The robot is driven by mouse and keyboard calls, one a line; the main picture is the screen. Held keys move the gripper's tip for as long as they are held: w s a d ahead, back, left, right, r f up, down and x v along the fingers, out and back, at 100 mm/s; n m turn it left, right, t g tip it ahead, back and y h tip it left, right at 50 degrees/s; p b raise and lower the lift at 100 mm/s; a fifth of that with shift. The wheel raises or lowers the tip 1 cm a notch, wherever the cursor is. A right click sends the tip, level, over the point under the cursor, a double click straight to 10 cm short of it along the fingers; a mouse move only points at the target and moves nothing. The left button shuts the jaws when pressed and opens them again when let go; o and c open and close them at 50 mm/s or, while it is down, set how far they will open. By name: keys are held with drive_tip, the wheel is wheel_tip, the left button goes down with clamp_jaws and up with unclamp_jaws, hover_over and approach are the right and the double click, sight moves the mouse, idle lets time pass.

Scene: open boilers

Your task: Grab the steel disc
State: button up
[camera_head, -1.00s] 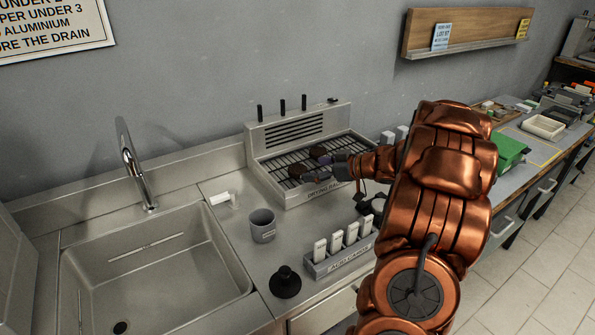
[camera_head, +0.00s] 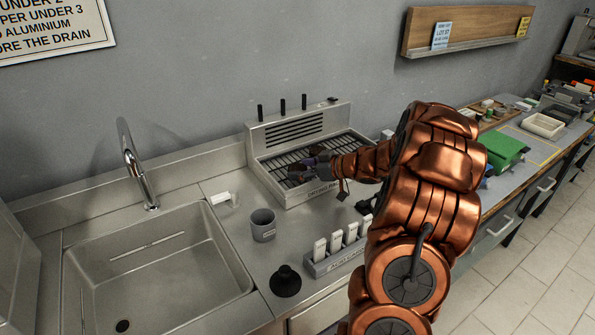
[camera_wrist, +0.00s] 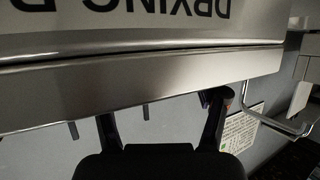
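I cannot clearly make out a steel disc in either view. My gripper (camera_head: 308,169) is over the drying rack (camera_head: 268,171) in the head view, with dark shapes at its tip that I cannot tell apart from its fingers. In the wrist view my gripper (camera_wrist: 160,115) shows two black fingers spread wide, with nothing seen held between them. The front of the drying rack (camera_wrist: 170,72), with its upside-down label, fills the upper part of the wrist view. My gripper and arm hide part of the rack's right side.
A grey cup (camera_head: 263,226), a black knobbed object (camera_head: 285,281) and a holder (camera_head: 322,265) with several white pieces stand before the rack. A sink (camera_head: 155,270) is at left. A green object (camera_head: 504,150) and a white tray (camera_head: 543,125) are at right.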

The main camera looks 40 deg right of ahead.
drive_tip(key=c, duration=0.9)
